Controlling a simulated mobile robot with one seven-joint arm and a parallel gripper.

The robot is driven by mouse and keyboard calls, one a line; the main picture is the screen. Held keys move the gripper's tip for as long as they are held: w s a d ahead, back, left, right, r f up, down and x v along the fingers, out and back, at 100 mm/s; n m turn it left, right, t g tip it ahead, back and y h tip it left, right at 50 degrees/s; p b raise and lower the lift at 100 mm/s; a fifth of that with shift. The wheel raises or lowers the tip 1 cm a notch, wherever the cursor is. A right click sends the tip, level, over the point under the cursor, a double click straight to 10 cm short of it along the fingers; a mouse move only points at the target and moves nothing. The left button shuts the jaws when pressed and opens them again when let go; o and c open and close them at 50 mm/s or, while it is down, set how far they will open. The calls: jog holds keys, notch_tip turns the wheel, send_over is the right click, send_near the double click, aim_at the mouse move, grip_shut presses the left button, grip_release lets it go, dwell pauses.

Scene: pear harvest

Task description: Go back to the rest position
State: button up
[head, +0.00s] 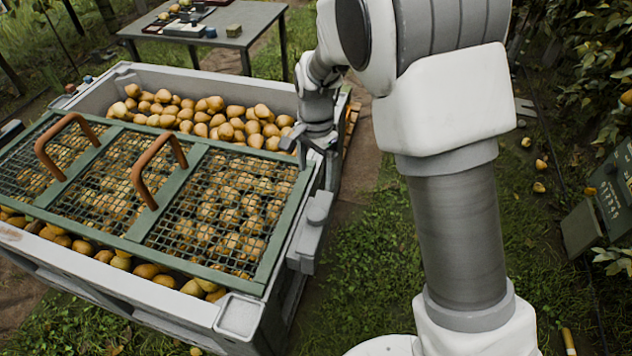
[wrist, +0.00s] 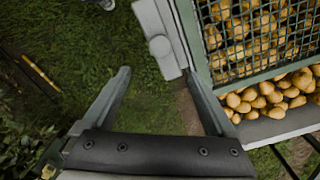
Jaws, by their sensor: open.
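My gripper (head: 322,148) hangs by the right edge of the large grey bin in the head view. The bin (head: 290,302) is full of yellow-brown pears (head: 205,115). A green-framed mesh lid (head: 130,240) with two brown handles lies over its near part, and pears show uncovered along the back and front.
A grey table (head: 262,20) with small items stands behind the bin. A grey bracket (head: 312,232) sticks out from the bin's right side. Grass (head: 365,270) right of the bin is clear. A dark green box (head: 610,190) and fallen pears (head: 540,165) lie at far right.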

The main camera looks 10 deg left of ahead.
jog(key=shift+r, duration=0.9)
jog(key=s+d+r+n+t+y, duration=0.1)
jog(key=s+d+r, duration=0.2)
jog(key=d+r, duration=0.3)
jog(key=s+d+r+n+t, duration=0.1)
jog(key=s+d+r+n, duration=0.15)
jog(key=d+r, duration=0.4)
jog(key=s+d+r+n+t, duration=0.1)
jog(key=s+d+r, duration=0.15)
jog(key=s, duration=0.25)
jog(key=s+d+r+n+t+h, duration=0.1)
jog(key=s+d+r+t, duration=0.1)
jog(key=s+d, duration=0.3)
jog(key=s+d+r+n+t, duration=0.1)
jog(key=s+d+r+n, duration=0.15)
jog(key=s, duration=0.35)
notch_tip(320, 180, up, 12)
jog(key=p, duration=1.2)
jog(key=shift+w+a+m, duration=0.2)
jog(key=shift+a+m, duration=0.1)
jog(key=shift+m, duration=0.1)
